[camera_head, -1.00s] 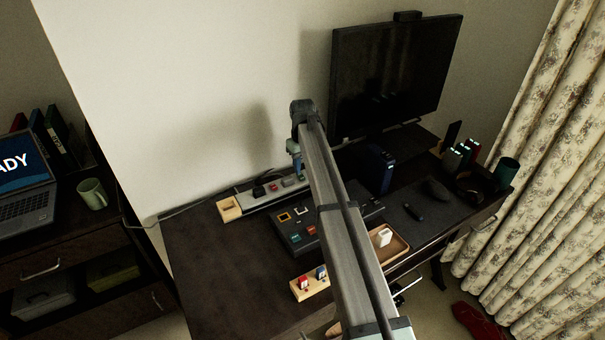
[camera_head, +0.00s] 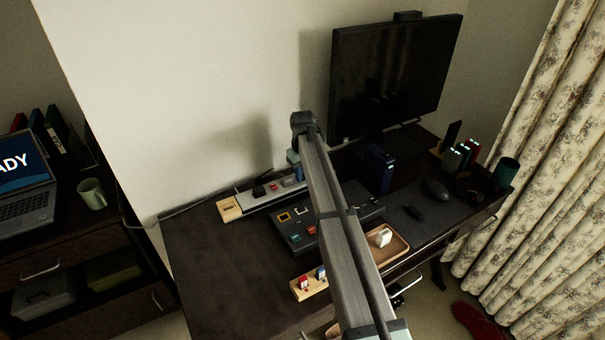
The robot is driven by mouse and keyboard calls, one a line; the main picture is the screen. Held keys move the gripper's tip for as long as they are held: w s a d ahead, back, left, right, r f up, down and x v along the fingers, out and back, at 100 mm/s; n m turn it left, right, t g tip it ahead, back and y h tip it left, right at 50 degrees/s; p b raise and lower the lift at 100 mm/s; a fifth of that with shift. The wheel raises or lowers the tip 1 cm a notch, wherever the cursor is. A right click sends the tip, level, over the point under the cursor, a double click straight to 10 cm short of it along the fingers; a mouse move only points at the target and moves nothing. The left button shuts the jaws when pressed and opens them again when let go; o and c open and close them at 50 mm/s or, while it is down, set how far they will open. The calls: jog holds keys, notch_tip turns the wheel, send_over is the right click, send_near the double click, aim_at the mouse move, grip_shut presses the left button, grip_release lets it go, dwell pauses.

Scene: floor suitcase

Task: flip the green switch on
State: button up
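A dark panel box (camera_head: 289,223) lies on the desk, partly behind my arm. Its top carries an orange square frame, a white frame, a red-orange piece and a small dark green piece (camera_head: 296,239), which looks like the green switch. Its on or off position is too small to tell. A pale power strip (camera_head: 245,204) behind the panel carries a red piece (camera_head: 273,187) and a black plug. My arm crosses the panel's right part, with its bluish wrist section above the strip's right end. My gripper's fingers are hidden behind the arm.
A wooden tray (camera_head: 401,252) with a white block (camera_head: 383,238) is right of my arm. A wooden block (camera_head: 312,291) with red and blue pieces is at the front. A monitor (camera_head: 393,80) stands behind. The desk's left part is clear.

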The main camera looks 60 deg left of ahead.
jog(key=shift+a, duration=0.1)
grip_shut()
jog(key=shift+a+h, duration=0.45)
jog(key=shift+h, duration=0.55)
jog(key=shift+a+r+h, duration=0.1)
jog(key=shift+h, duration=1.2)
jog(key=o, duration=0.5)
grip_release()
jog(key=shift+o, duration=0.2)
